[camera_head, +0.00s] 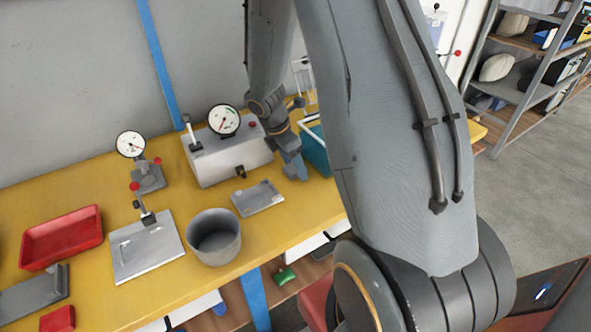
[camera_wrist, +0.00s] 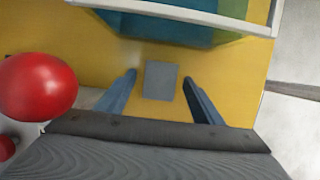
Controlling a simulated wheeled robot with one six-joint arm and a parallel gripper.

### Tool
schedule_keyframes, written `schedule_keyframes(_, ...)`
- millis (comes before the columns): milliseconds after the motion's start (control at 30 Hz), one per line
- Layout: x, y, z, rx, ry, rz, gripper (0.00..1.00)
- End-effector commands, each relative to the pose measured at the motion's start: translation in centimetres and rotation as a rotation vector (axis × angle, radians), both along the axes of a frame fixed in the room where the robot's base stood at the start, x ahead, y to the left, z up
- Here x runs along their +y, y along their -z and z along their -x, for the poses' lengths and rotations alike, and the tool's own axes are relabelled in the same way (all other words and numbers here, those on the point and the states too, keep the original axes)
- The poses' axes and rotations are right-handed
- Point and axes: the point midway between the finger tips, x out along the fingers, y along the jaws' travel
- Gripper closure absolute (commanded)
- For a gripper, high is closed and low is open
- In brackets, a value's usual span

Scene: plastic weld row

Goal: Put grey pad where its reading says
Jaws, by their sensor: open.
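A small grey pad (camera_wrist: 161,81) lies flat on the yellow bench in the wrist view. My gripper (camera_wrist: 160,76) is open, with one blue-grey finger on each side of the pad and gaps between. In the head view my gripper (camera_head: 296,172) points down at the bench near its right end, and I cannot make out the pad there. A grey box with a round dial (camera_head: 223,120) stands left of my gripper. A smaller dial on a stand (camera_head: 130,144) is further left. Their readings are too small to tell.
A teal bin (camera_head: 314,149) stands right behind my gripper; its pale rim (camera_wrist: 185,13) crosses the wrist view. A red knob (camera_wrist: 38,86) is close at left. A flat metal tray (camera_head: 258,198), grey pot (camera_head: 214,237), metal plate (camera_head: 146,248) and red tray (camera_head: 62,238) occupy the bench.

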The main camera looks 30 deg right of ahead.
Motion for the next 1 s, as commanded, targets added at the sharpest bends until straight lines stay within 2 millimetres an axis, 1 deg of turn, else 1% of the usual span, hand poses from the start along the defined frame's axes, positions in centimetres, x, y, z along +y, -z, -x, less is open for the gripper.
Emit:
schedule_keyframes(67, 0.0, 0.0, 0.0, 0.000, 0.000, 0.000, 0.39)
schedule_keyframes(300, 0.0, 0.0, 0.0, 0.000, 0.000, 0.000, 0.80)
schedule_keyframes(367, 0.0, -0.1, 0.0, 0.000, 0.001, 0.000, 0.88)
schedule_keyframes(600, 0.0, -0.1, 0.0, -0.001, 0.001, 0.000, 0.88)
schedule_keyframes(767, 0.3, -0.5, -0.1, -0.002, 0.000, 0.001, 0.88)
schedule_keyframes(833, 0.4, -0.9, -0.1, -0.002, 0.000, 0.001, 0.88)
schedule_keyframes(1000, 0.4, -3.3, -0.1, -0.005, 0.002, 0.001, 0.88)
